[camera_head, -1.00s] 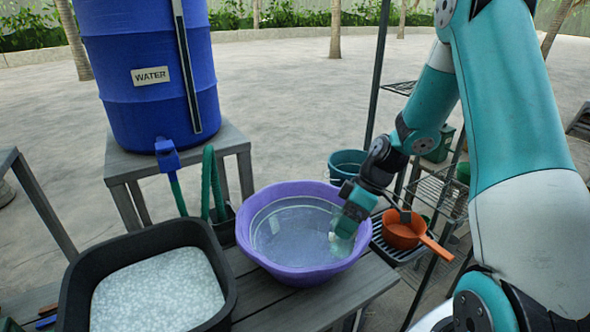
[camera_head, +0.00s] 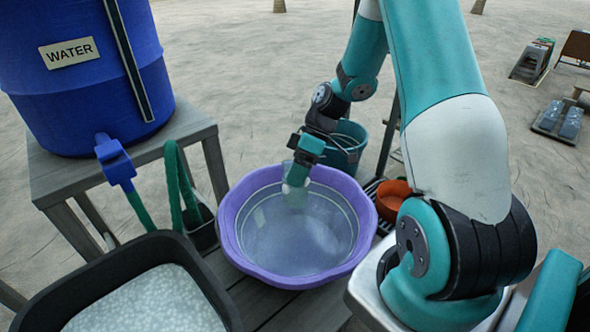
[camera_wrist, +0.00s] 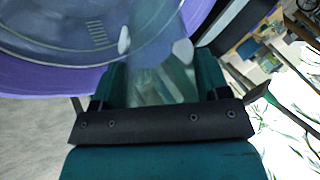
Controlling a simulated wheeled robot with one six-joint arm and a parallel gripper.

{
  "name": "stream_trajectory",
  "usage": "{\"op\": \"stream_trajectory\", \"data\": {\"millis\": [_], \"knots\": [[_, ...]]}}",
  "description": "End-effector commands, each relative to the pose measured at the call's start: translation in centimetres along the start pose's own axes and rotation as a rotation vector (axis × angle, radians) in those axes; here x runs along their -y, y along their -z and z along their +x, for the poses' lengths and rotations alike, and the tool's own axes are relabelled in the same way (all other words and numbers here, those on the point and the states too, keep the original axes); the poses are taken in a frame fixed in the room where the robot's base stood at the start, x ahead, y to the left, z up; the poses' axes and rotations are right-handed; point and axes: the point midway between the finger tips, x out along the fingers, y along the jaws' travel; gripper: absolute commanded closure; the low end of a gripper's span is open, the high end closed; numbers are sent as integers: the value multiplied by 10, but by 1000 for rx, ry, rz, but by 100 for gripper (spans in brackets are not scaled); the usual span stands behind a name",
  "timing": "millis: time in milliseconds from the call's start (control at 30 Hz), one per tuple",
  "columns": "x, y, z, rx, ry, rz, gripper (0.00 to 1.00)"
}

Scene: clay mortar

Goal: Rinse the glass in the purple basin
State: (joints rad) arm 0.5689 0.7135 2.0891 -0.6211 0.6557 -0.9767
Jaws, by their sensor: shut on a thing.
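The purple basin (camera_head: 230,225) stands on a dark slatted bench and holds clear water (camera_head: 300,240). It also shows at the top left of the wrist view (camera_wrist: 50,78). My gripper (camera_head: 297,178) is shut on the clear glass (camera_head: 296,197), over the far part of the basin, inside the rim. In the wrist view the glass (camera_wrist: 155,70) lies between the two pale fingertips. The glass is see-through and blurred. I cannot tell whether its lower end is under the water or just above it.
A blue water barrel (camera_head: 85,85) with a tap (camera_head: 115,163) stands at the left. A black tub of pale, speckled contents (camera_head: 75,275) is at the front left. A teal bucket (camera_head: 345,145) is behind the basin, and an orange pan (camera_head: 392,198) is at its right.

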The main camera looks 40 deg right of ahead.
Motion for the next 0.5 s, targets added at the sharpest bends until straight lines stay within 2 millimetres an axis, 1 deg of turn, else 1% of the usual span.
{"op": "stream_trajectory", "data": {"millis": [33,500], "knots": [[-5,-3,8,0,1,0,60],[-35,-25,60,0,0,0,60]]}}
